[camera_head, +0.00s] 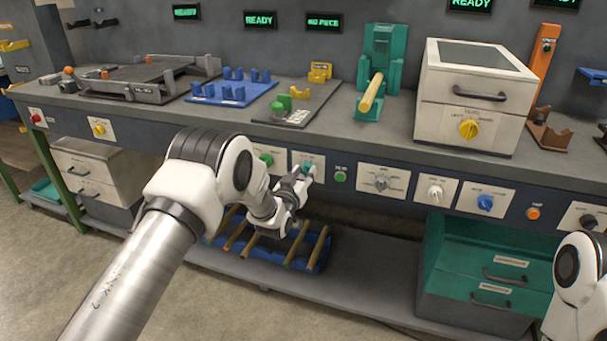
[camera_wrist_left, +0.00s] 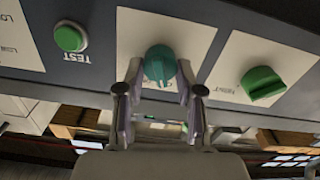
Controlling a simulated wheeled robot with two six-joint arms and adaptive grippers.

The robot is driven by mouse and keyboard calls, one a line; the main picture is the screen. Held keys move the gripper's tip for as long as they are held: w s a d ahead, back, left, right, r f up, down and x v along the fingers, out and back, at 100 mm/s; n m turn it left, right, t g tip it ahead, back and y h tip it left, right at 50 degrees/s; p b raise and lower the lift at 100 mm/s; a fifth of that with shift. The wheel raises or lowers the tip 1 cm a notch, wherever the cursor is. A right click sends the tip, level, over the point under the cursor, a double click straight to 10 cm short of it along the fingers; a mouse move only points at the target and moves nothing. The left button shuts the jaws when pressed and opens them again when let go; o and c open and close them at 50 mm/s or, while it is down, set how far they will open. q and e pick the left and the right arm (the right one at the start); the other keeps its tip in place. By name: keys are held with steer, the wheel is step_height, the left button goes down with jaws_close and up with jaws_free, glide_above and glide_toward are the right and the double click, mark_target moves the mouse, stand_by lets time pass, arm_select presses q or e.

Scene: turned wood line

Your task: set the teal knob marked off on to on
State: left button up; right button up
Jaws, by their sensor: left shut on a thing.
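The teal knob (camera_wrist_left: 159,64) sits on a white plate (camera_wrist_left: 196,33) on the bench's front panel. It also shows in the head view (camera_head: 309,168), partly covered by my gripper. My left gripper (camera_head: 301,177) is at the knob, with one finger on each side of it in the left wrist view (camera_wrist_left: 158,72). The gripper is shut on the knob. The plate's lettering is too small and partly hidden, so I cannot tell the knob's setting. Part of my right arm shows at the right edge of the head view, but its gripper is out of view.
A green knob (camera_wrist_left: 263,84) and a green TEST button (camera_wrist_left: 70,38) flank the teal knob. Further right are a grey knob (camera_head: 381,182), a white knob (camera_head: 435,192) and a blue knob (camera_head: 485,202). A blue rack (camera_head: 318,262) with wooden rods lies below.

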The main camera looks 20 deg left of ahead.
arm_select(q)
steer(key=shift+m, duration=0.3)
steer(key=m, duration=0.3)
steer(key=shift+b, duration=0.35)
steer(key=m, duration=0.5)
steer(key=shift+d+f+b, duration=0.1)
steer(key=shift+b, duration=0.25)
steer(key=o, duration=1.1)
steer(key=shift+o, duration=0.2)
steer(key=s, duration=1.2)
steer(key=shift+a, duration=0.2)
